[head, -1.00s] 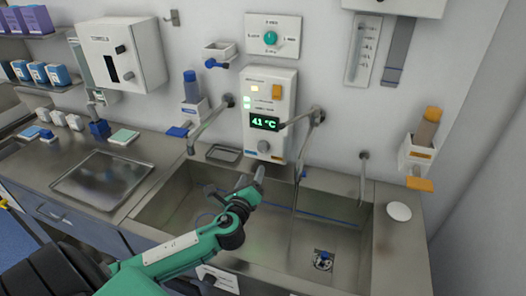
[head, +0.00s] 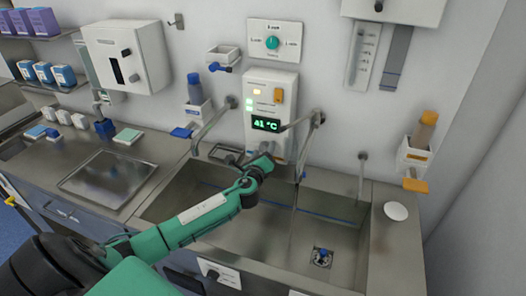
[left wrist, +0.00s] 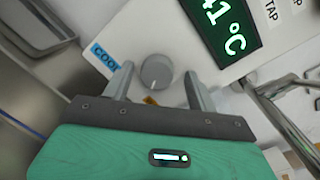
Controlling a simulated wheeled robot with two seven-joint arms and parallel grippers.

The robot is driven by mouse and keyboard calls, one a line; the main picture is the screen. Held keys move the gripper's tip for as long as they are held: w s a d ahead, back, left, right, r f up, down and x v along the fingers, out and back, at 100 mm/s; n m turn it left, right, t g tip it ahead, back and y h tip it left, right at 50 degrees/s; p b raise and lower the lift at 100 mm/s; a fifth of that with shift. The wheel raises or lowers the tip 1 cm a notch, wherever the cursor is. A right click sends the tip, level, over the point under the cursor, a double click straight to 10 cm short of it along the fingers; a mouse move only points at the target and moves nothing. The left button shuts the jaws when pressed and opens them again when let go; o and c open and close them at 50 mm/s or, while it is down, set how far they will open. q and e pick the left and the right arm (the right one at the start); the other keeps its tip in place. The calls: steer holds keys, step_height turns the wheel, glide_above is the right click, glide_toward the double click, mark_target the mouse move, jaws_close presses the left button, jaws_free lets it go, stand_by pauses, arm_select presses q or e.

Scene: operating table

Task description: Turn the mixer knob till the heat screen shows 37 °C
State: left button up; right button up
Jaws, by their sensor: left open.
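The heat screen (head: 266,124) on the white wall panel (head: 285,82) reads 41 °C in green digits. It also shows in the left wrist view (left wrist: 222,25). The mixer knob (left wrist: 157,72) is a grey round knob below the screen, with a light pointer mark, beside a blue COOL label (left wrist: 105,58). My left gripper (left wrist: 158,92) is open, its two fingers apart with the knob seen between them; I cannot tell whether they touch it. In the head view my left gripper (head: 268,160) hides the knob. My right gripper is not in view.
The steel double sink (head: 330,236) lies below the panel. Metal spouts (head: 212,125) stick out from the wall on both sides of the panel. A dispenser with an orange bottle (head: 424,130) hangs at right. The counter at left holds a flat steel tray (head: 107,180).

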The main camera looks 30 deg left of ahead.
arm_select(q)
steer(key=shift+c, duration=0.7)
steer(key=shift+a, duration=0.1)
steer(key=c, duration=0.8)
steer(key=shift+c, duration=0.2)
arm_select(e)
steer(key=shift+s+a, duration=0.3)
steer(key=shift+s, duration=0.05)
arm_select(q)
steer(key=shift+n, duration=0.3)
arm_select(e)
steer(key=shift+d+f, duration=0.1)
